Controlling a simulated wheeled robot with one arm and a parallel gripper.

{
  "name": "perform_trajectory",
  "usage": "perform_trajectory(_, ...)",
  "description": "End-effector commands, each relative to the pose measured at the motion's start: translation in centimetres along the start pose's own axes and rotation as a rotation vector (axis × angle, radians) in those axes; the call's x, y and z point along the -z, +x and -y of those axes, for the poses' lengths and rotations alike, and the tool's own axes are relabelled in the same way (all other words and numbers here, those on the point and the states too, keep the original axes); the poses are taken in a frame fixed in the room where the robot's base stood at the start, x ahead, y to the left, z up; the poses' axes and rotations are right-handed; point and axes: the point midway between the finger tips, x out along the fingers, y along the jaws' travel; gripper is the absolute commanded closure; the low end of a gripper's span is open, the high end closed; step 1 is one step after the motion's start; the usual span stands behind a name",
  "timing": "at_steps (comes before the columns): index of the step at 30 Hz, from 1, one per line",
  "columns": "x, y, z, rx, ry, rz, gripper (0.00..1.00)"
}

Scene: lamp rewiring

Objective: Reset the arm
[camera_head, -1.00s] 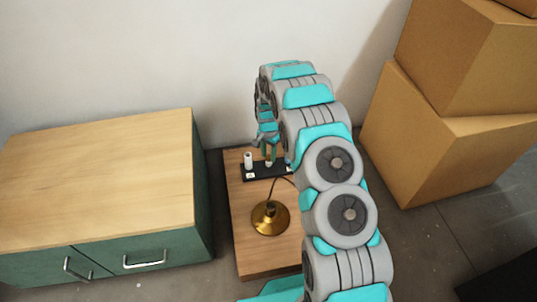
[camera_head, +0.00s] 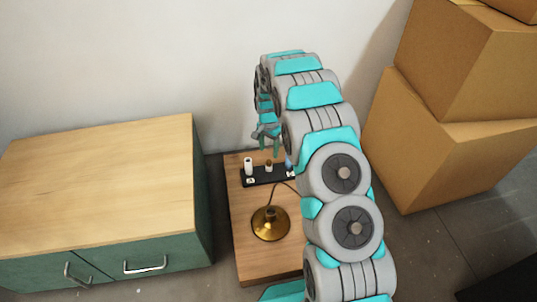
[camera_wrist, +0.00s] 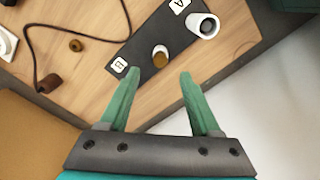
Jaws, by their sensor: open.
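My gripper (camera_head: 269,146) is open and empty, with two green fingers pointing down above the black strip (camera_head: 262,181) on the small wooden table. In the wrist view my gripper (camera_wrist: 155,86) has its fingertips apart, and a small white peg with a brown top (camera_wrist: 160,56) stands on the strip (camera_wrist: 150,38) beyond and between them. That peg also shows in the head view (camera_head: 268,166), just below the fingers. My arm hides the right part of the table.
A white cylinder (camera_head: 248,166) stands on the strip's left end. A brass lamp base (camera_head: 270,223) with a dark cord stands on the table (camera_head: 245,262). A green cabinet (camera_head: 100,190) is at left; cardboard boxes (camera_head: 425,140) are stacked at right. In the wrist view, a brown socket-like piece (camera_wrist: 49,84) ends the cord.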

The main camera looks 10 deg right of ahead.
Motion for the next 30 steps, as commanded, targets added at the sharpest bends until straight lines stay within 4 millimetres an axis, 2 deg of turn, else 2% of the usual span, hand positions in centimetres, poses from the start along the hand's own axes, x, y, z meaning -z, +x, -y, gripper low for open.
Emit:
perform_trajectory(3,0.1,-1.3,0.1,0.003,0.0,-0.003,0.36)
perform_trajectory(8,0.0,-1.6,0.0,0.001,-0.001,-0.001,0.36)
perform_trajectory(11,-0.2,-2.7,-0.4,0.0,-0.013,-0.002,0.36)
perform_trajectory(14,-0.9,-5.2,-1.3,-0.005,-0.042,-0.001,0.36)
perform_trajectory(20,-3.5,-12.1,-4.7,-0.024,-0.133,0.008,0.36)
perform_trajectory(24,-5.6,-16.5,-7.3,-0.032,-0.2,0.014,0.36)
perform_trajectory(30,-9.2,-22.0,-11.5,-0.047,-0.297,0.033,0.36)
